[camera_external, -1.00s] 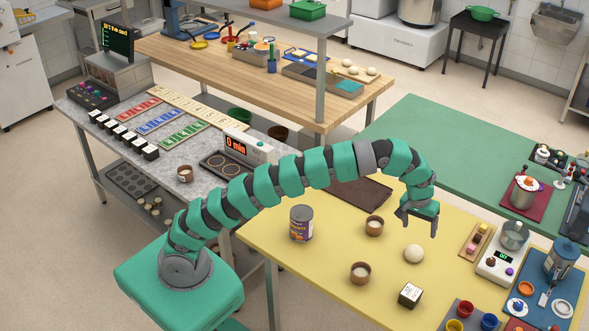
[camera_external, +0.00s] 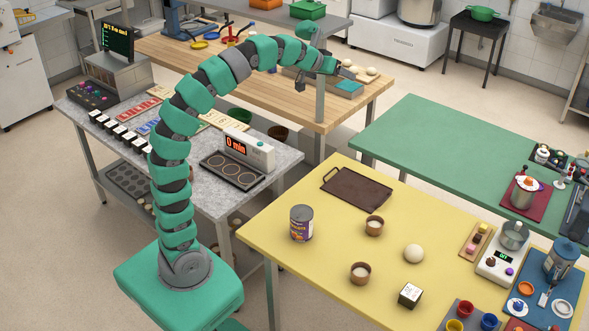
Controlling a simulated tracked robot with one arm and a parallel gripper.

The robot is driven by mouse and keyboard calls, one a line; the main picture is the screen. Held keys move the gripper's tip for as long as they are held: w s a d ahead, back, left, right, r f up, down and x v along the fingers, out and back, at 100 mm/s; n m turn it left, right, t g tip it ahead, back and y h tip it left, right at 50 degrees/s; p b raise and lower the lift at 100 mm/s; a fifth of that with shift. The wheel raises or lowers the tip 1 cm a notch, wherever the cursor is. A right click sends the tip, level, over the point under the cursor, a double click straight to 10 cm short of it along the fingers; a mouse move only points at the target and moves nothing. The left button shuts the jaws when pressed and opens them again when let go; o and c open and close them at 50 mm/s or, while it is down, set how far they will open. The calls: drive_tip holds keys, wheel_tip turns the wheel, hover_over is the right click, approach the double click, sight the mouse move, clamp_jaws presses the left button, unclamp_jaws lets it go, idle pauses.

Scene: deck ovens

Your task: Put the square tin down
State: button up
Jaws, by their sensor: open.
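A small square tin (camera_external: 410,295), dark with a pale top and label, sits on the yellow table (camera_external: 330,262) near its front edge. It is apart from the things around it. My gripper (camera_external: 324,79) is open and appears empty. It is raised far from the tin, up and to the left of it in the picture, in front of the wooden bench. Its fingers are small in this view.
On the yellow table are a round labelled can (camera_external: 301,223), two brown cups (camera_external: 374,226) (camera_external: 360,273), a dough ball (camera_external: 413,253), a dark tray (camera_external: 356,189) and a scale (camera_external: 502,263). The green table (camera_external: 440,150) is mostly clear. A shelf post (camera_external: 320,105) stands near my gripper.

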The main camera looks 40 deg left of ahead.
drive_tip(key=s+a+r+t+y, duration=0.1)
drive_tip(key=s+a+r+t, duration=0.1)
drive_tip(key=s+a+r, duration=0.3)
drive_tip(key=s+a+r+t+y, duration=0.2)
drive_tip(key=s+a+r, duration=0.4)
drive_tip(key=a, duration=0.5)
drive_tip(key=shift+s+a+t, duration=0.2)
drive_tip(key=shift+s+t, duration=0.2)
drive_tip(key=shift+r, duration=0.1)
